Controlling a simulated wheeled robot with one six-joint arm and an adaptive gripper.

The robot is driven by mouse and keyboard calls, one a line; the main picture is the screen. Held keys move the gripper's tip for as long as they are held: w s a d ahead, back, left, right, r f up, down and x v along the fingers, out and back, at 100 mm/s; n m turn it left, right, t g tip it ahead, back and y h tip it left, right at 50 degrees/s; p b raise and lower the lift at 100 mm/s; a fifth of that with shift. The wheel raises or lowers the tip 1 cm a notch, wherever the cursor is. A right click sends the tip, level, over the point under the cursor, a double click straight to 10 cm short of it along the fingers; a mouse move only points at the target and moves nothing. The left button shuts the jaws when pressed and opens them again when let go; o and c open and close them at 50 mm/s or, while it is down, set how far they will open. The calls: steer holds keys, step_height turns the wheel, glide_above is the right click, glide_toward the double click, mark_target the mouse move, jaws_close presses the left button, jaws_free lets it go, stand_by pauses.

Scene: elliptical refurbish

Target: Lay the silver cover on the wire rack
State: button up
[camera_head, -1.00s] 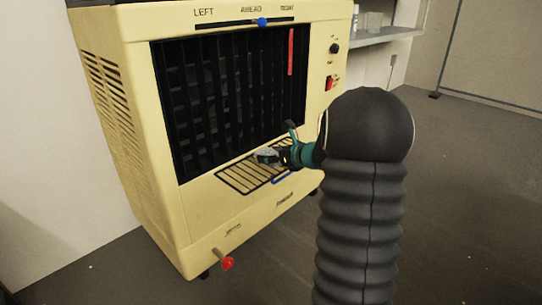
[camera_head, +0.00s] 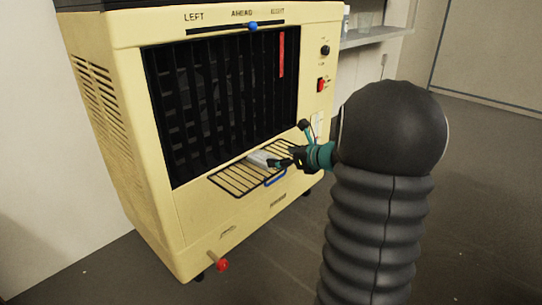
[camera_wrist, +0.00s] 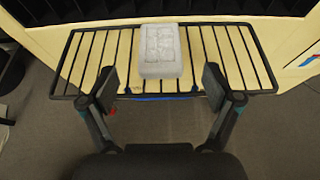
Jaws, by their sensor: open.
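The silver cover (camera_wrist: 160,50) is a small pale grey block-like piece. It lies on the wire rack (camera_wrist: 95,52), near the middle of its bars, in the wrist view. In the head view the cover (camera_head: 262,158) shows beside my gripper (camera_head: 283,160), on the rack (camera_head: 232,181) at the front of the cream cabinet. In the wrist view my gripper (camera_wrist: 158,88) is open, its two fingers apart on either side of the cover's near end. The fingers do not touch the cover. The cover's underside is hidden.
The cream cabinet (camera_head: 118,150) has a dark grille (camera_head: 225,95) behind the rack. A blue handle (camera_head: 276,178) is at the rack's front edge. A red knob (camera_head: 222,265) juts out low on the cabinet. A shelf (camera_head: 375,36) stands at the back right. The floor to the right is clear.

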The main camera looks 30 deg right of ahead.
steer(key=s+a+r+n+g+y, duration=0.1)
steer(key=s+a+r+n+g, duration=0.15)
steer(key=s+a+n, duration=0.6)
steer(key=s+a+r+n+g, duration=0.1)
steer(key=s+a+n+g, duration=0.4)
steer(key=a, duration=0.6)
steer(key=s+a+n+h, duration=0.3)
steer(key=s+n+h, duration=0.2)
steer(key=s+n, duration=1.2)
steer(key=shift+s+a+f+n+h, duration=0.15)
steer(key=shift+s+f+n+h, duration=0.25)
steer(key=shift+n, duration=0.35)
steer(key=shift+w, duration=0.1)
